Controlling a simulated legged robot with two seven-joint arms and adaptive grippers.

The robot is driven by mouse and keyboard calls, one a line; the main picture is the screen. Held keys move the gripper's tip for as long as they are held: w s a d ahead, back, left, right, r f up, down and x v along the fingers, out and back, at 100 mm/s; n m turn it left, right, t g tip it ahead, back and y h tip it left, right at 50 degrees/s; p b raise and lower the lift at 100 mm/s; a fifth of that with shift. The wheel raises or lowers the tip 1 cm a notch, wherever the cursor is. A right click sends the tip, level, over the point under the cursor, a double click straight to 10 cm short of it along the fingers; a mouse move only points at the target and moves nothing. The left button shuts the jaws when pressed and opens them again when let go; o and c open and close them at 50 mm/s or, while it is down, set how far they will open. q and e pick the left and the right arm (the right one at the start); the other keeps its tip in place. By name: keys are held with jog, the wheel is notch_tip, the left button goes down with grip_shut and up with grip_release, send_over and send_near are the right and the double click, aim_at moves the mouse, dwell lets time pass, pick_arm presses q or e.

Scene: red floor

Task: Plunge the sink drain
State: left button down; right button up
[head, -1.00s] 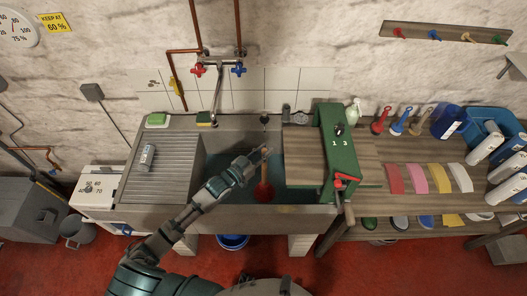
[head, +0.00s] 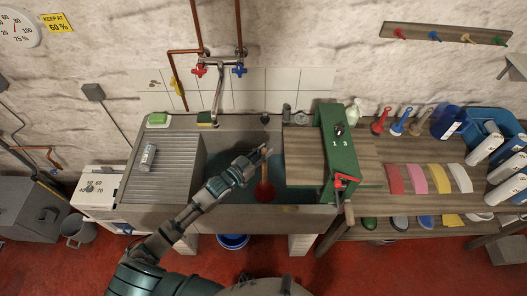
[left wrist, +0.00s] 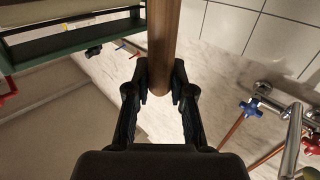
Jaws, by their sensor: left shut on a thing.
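A plunger with a red cup (head: 265,193) and a brown wooden handle stands nearly upright in the sink basin (head: 275,211). The basin holds dark bluish water, and the cup is low in it. I cannot tell whether the cup covers the drain, which is hidden. My left gripper (head: 262,153) is shut on the upper handle. In the left wrist view, the fingers (left wrist: 160,82) close around the wooden handle (left wrist: 163,35). My right gripper is not in view.
A ribbed drainboard (head: 160,178) lies left of the basin, and a green frame (head: 341,150) with a board stands close on its right. The faucet (head: 218,92) hangs behind. Bottles and tools crowd the right bench (head: 395,176).

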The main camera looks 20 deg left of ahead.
pick_arm(q)
jog(key=shift+f+b, duration=0.3)
jog(key=shift+f, duration=0.1)
dwell(0.7)
jog(key=shift+s+f, duration=0.1)
jog(key=shift+f, duration=0.25)
dwell(0.4)
jog(key=shift+r+p, duration=0.65)
jog(key=shift+r, duration=0.2)
